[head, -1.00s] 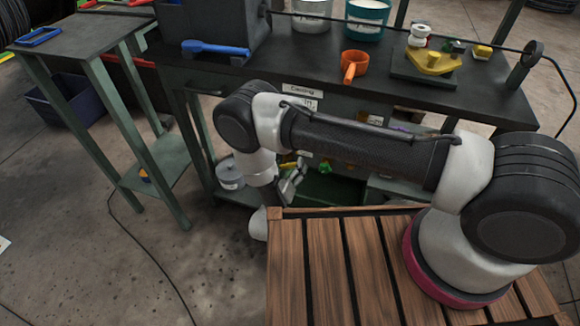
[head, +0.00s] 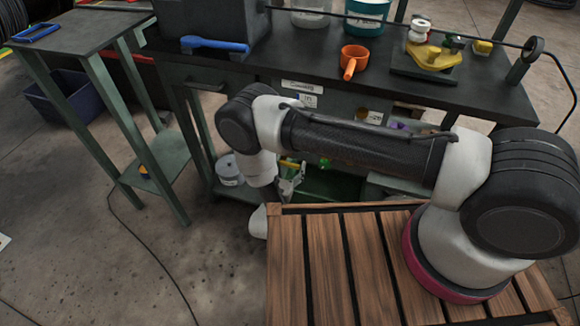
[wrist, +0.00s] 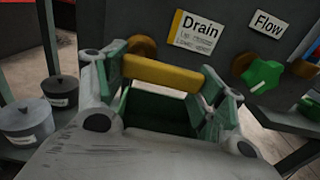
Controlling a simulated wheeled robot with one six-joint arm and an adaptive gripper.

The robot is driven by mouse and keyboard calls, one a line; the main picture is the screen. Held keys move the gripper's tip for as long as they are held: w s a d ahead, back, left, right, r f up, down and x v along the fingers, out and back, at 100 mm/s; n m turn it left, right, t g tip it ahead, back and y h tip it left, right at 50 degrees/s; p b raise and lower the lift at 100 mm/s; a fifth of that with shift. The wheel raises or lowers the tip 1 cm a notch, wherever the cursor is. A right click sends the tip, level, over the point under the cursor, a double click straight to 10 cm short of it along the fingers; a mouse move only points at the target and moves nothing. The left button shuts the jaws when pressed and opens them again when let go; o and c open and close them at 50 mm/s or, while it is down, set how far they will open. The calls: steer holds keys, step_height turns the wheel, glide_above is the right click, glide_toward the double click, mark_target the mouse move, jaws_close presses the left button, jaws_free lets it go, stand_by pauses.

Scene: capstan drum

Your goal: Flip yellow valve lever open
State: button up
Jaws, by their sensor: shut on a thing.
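The yellow valve lever (wrist: 162,73) is a short bar in the wrist view, just below the white Drain label (wrist: 196,35). It lies nearly level across the view, its right end slightly lower. My gripper (wrist: 168,80) has its green-padded fingers at the two ends of the bar and is shut on it. A brown round fitting (wrist: 142,47) shows behind the lever's left end. In the head view my gripper (head: 291,181) is low at the front of the dark bench, and the lever cannot be made out clearly there.
A green knob (wrist: 262,75) is right of the lever, under the Flow label (wrist: 268,24). Grey lidded pots (wrist: 26,120) stand at left. A slatted wooden top (head: 345,260) lies below my arm.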

mark_target(290, 163)
stand_by(0.3)
steer(key=o, duration=1)
steer(key=shift+r, duration=0.1)
step_height(290, 163, up, 10)
steer(key=shift+f, duration=0.1)
